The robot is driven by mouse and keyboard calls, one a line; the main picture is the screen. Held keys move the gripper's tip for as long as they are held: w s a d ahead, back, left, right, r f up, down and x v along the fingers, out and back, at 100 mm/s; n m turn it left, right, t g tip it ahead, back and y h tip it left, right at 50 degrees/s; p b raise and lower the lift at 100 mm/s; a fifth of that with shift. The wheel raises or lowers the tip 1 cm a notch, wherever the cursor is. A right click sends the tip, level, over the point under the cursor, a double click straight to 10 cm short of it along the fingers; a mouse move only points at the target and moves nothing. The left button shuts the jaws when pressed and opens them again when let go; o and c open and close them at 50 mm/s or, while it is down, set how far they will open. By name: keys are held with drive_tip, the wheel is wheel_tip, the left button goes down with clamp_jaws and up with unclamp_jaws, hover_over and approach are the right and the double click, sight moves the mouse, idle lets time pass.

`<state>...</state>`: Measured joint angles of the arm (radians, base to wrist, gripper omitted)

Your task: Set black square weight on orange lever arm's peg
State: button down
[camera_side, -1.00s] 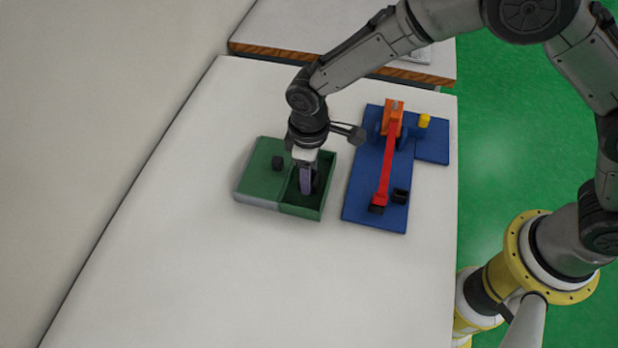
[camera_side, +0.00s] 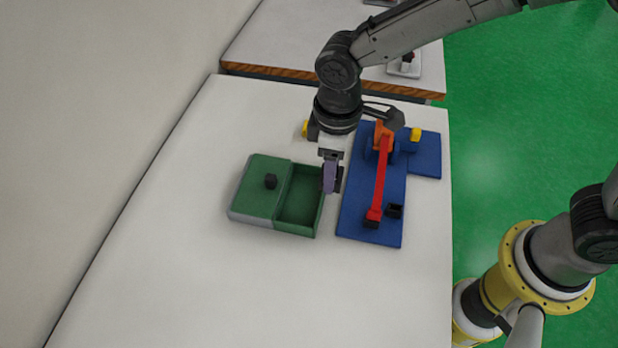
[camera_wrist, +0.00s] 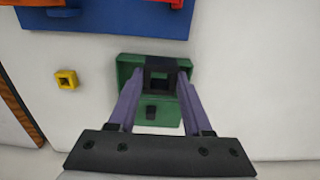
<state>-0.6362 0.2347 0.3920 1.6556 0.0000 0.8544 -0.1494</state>
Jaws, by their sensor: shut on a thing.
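My gripper (camera_wrist: 158,80) is shut on the black square weight (camera_wrist: 160,65), which shows a square hole in the wrist view. In the side view my gripper (camera_side: 330,188) is above the right edge of the green box (camera_side: 297,228), and the weight (camera_side: 339,180) is mostly hidden behind a purple finger. The orange lever arm (camera_side: 383,129) is at the far end of the blue base (camera_side: 362,190), right of my gripper, joined in line with a long red arm (camera_side: 380,180). Its peg is too small to make out.
The green box has an open, empty-looking right compartment and a lid with a black knob (camera_side: 270,181). A yellow square ring (camera_wrist: 66,79) lies on the white table. A yellow piece (camera_side: 416,134) and a black block (camera_side: 395,210) are on the blue base. The near table is clear.

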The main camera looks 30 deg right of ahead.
drive_tip(key=s+d+r, duration=0.3)
drive_tip(key=s+d, duration=0.2)
drive_tip(key=s, duration=0.1)
drive_tip(key=w+d+r+m, duration=0.1)
drive_tip(key=w+d, duration=0.5)
drive_tip(key=w, duration=0.5)
drive_tip(key=w+d+m, duration=0.1)
drive_tip(key=d, duration=0.3)
drive_tip(key=w+d+f+m, duration=0.1)
drive_tip(key=w+d, duration=0.1)
drive_tip(key=d, duration=0.1)
drive_tip(key=w+d+f+m, duration=0.1)
drive_tip(key=w+d, duration=0.1)
drive_tip(key=d, duration=0.2)
drive_tip(key=shift+d+f+m, duration=0.1)
drive_tip(key=shift+d+m, duration=0.2)
drive_tip(key=shift+d, duration=0.05)
drive_tip(key=shift+f, duration=2.75)
drive_tip(key=shift+f, duration=0.55)
